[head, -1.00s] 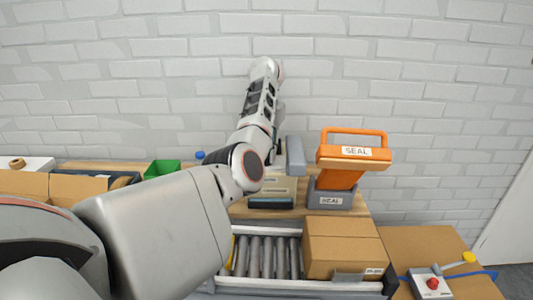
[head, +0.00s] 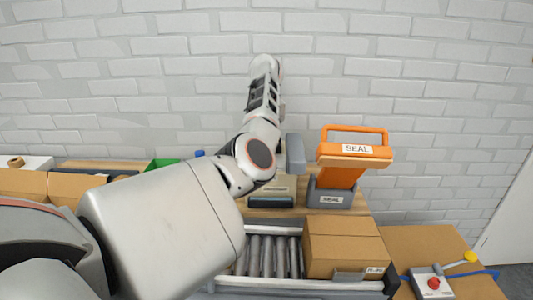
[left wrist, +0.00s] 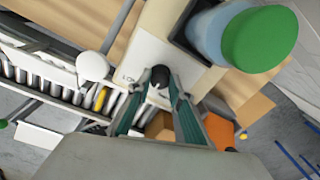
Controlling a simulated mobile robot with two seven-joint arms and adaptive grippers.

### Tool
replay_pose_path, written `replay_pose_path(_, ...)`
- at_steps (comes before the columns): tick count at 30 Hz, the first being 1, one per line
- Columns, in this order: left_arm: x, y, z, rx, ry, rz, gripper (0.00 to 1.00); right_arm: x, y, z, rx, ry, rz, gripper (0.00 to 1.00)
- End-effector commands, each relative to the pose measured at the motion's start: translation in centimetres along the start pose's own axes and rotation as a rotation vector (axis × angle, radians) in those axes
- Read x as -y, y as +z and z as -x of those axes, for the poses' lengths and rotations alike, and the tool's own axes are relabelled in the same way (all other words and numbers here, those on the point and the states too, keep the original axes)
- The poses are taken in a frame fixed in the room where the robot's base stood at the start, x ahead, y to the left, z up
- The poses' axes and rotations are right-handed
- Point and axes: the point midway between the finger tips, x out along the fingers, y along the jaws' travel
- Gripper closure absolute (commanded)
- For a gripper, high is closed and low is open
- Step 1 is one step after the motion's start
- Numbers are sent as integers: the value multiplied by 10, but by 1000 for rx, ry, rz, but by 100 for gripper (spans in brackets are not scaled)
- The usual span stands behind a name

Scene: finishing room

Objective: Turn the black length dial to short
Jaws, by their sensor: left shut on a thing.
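The black dial (left wrist: 160,74) sits on the pale top of a machine in the left wrist view, beside a white label whose small print I cannot read fully. My left gripper (left wrist: 161,90) has its teal fingers on either side of the dial and is shut on it. In the head view my left arm covers the dial and the gripper. The machine's front (head: 272,196) shows there beyond the roller conveyor. I cannot tell which setting the dial points to. My right gripper is in neither view.
A blue container with a green top (left wrist: 260,38) stands close to the gripper. An orange sealer (head: 353,160) stands right of the machine. A cardboard box (head: 343,250) sits on the roller conveyor (head: 268,258). A control box with a red button (head: 432,284) is at the right.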

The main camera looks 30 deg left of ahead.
Motion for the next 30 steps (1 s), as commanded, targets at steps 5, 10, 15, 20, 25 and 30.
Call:
replay_pose_path(5,1,0,-1,1,-2,167,100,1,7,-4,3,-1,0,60)
replay_pose_path(10,1,0,-1,1,-2,329,100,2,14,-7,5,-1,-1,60)
replay_pose_path(15,0,0,-1,1,-1,487,100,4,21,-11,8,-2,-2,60)
replay_pose_path(20,0,1,-1,2,-2,619,100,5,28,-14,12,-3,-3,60)
replay_pose_path(25,0,1,0,1,-2,731,100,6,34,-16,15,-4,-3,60)
replay_pose_path(30,0,1,0,2,-2,808,100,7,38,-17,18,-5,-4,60)
